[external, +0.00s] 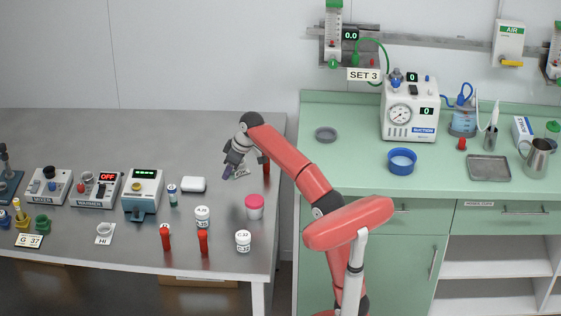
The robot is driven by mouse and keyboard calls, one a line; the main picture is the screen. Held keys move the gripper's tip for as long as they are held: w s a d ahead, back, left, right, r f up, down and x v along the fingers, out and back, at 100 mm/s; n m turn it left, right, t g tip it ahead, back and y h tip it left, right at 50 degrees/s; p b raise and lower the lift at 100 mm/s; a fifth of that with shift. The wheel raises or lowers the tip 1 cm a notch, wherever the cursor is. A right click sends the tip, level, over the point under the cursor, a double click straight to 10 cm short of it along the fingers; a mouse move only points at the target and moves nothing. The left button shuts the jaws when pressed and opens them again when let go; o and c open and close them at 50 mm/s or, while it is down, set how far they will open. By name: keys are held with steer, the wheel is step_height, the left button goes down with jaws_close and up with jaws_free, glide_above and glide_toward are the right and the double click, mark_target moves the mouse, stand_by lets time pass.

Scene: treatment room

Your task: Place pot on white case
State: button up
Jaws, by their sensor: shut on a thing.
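My gripper (230,170) is over the back right of the grey table, pointing down. It is shut on a small dark thing that its fingers mostly hide; I cannot tell what it is. The white case (193,185) is a small rounded box lying on the table, left of and a little nearer than my gripper, apart from it, with nothing on top. A pot with a pink lid (254,206) stands upright to the right. Two white labelled pots, one near the middle (202,217) and one near the front edge (243,241), also stand upright.
Red-capped tubes (203,242) stand near the front edge, and another red one (266,168) stands behind my forearm. A small blue-capped vial (172,195) is left of the case. Devices (143,195) line the left. A green counter (340,165) is at right.

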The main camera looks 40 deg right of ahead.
mark_target(229, 191)
steer(key=shift+f+b, duration=0.4)
steer(key=shift+f, duration=2.95)
steer(key=shift+f, duration=0.2)
steer(key=o, duration=1)
steer(key=shift+c, duration=0.2)
steer(key=shift+f+b, duration=0.15)
steer(key=shift+b, duration=0.3)
steer(key=shift+o, duration=0.4)
steer(key=p+v, duration=0.1)
steer(key=v, duration=0.7)
